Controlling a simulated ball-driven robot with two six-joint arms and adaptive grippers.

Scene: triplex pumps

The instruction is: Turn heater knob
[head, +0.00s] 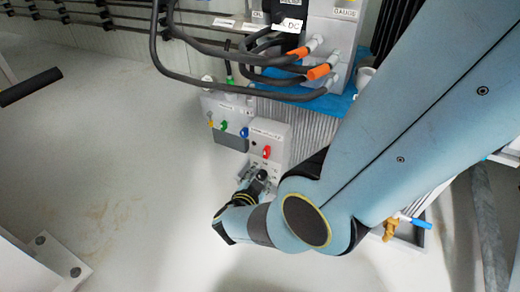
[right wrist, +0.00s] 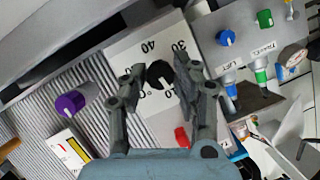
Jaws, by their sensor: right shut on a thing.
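The heater knob (right wrist: 160,75) is a round black dial with a white mark, on a pale panel (right wrist: 133,48) with printed numbers such as 30 and 40. In the right wrist view my right gripper (right wrist: 161,68) has one finger on each side of this knob and is shut on it. In the head view my right gripper (head: 258,178) is at the lower part of the small grey-white control box (head: 272,130), below a red switch (head: 267,152). The knob is mostly hidden there by the gripper. My left gripper is not in view.
In the right wrist view, a purple knob (right wrist: 71,103) stands on the left and a blue knob (right wrist: 226,38) and green knob (right wrist: 265,18) on the right. Black hoses (head: 205,88) with orange fittings hang above the control box. The floor at left is open.

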